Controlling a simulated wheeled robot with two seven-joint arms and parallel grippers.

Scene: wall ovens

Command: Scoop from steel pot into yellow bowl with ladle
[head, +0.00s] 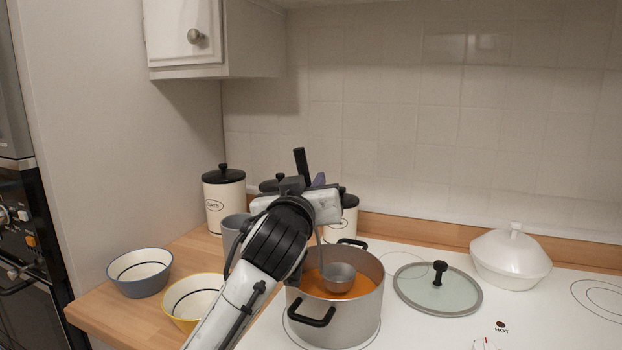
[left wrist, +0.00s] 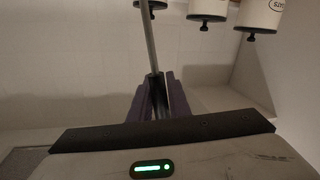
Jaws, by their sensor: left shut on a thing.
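My left gripper (head: 318,192) is shut on the ladle's handle above the steel pot. The ladle (head: 338,277) hangs down with its round bowl inside the pot, at the orange contents; how deep it sits is hard to tell. The steel pot (head: 358,317) with black handles stands on the white cooktop. The yellow bowl (head: 179,322) stands on the wooden counter left of the pot, partly hidden by my left arm. My right gripper is not in view.
A blue-grey bowl (head: 140,283) stands left of the yellow bowl. A glass lid (head: 420,290) and a white covered dish (head: 510,262) are right of the pot. Canisters (head: 225,200) and a grey cup (head: 232,231) stand behind, under a cabinet (head: 215,40).

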